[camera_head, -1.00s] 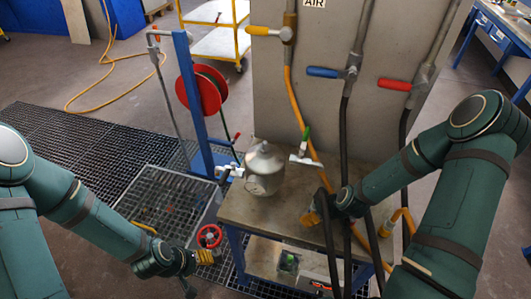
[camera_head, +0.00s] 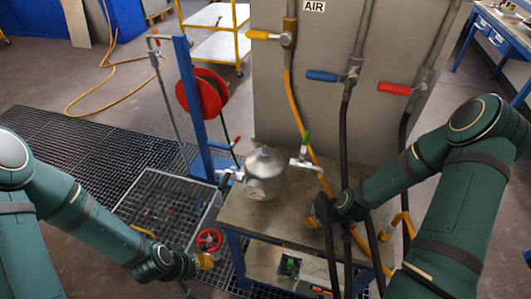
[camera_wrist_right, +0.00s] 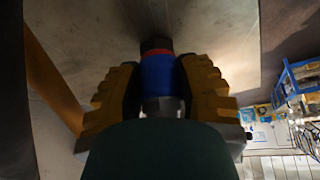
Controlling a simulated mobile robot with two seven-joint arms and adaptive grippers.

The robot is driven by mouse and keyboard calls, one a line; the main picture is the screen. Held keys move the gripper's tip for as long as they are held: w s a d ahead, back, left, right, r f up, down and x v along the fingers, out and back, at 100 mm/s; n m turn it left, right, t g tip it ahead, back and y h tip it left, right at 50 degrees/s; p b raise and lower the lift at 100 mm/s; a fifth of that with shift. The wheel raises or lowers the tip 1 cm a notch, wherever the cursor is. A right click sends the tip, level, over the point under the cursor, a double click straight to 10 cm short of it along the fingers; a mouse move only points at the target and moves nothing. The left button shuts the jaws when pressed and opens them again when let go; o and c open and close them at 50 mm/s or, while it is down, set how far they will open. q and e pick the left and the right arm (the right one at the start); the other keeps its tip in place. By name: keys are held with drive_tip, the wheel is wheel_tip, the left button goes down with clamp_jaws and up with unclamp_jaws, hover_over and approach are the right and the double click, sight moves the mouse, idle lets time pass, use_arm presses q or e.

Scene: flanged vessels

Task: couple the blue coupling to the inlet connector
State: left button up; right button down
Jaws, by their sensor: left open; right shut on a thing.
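A steel vessel (camera_head: 264,177) stands on the metal workbench (camera_head: 236,214). A pale fitting with a green-handled valve (camera_head: 304,150) is on its right side; I take this as the inlet connector. My right gripper (camera_head: 319,210) is over the bench, to the right of and nearer than the vessel, apart from the fitting. In the right wrist view its yellow fingers are shut around the blue coupling (camera_wrist_right: 160,76), which has a red band and a dark end. The coupling is hardly visible in the head view. My left gripper (camera_head: 206,261) is open and empty at the bench's lower left.
Dark hoses (camera_head: 345,130) and a yellow hose (camera_head: 303,110) hang from the panel (camera_head: 325,70) behind the bench, close to my right gripper. A red handwheel (camera_head: 209,240) is near my left gripper. A blue post with a red reel (camera_head: 193,95) stands behind left.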

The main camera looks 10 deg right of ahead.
drive_tip(key=shift+r, duration=0.2)
drive_tip(key=shift+r+p, duration=1.45)
drive_tip(key=shift+r, duration=1)
